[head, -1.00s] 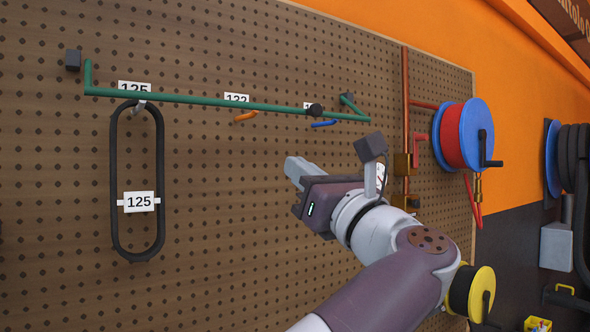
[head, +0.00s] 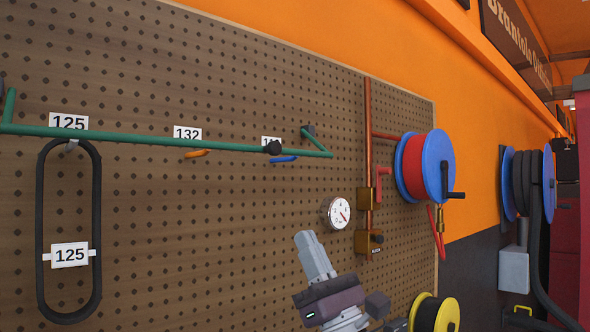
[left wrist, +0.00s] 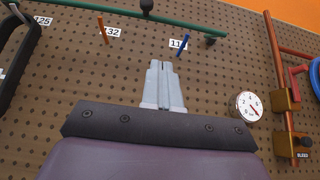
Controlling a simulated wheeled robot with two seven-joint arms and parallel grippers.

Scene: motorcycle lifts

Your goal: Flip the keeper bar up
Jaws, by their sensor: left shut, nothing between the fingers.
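The keeper bar (head: 140,139) is a long green rod running across the pegboard in front of the hooks, with a bent arm at each end and a black knob (head: 273,147) toward its right end. It also shows along the top of the left wrist view (left wrist: 175,20). Behind it are an orange hook (head: 197,154) and a blue hook (head: 284,159). My left gripper (head: 306,238) is shut and empty, below the bar's right end and apart from it; its fingers also show in the left wrist view (left wrist: 164,66). My right gripper is out of view.
A black belt loop (head: 41,205) tagged 125 hangs at the left. To the right are a pressure gauge (head: 337,212), copper pipe (head: 367,150) with brass fittings and a blue-and-red hose reel (head: 432,167). The pegboard (head: 190,250) between belt and gripper is clear.

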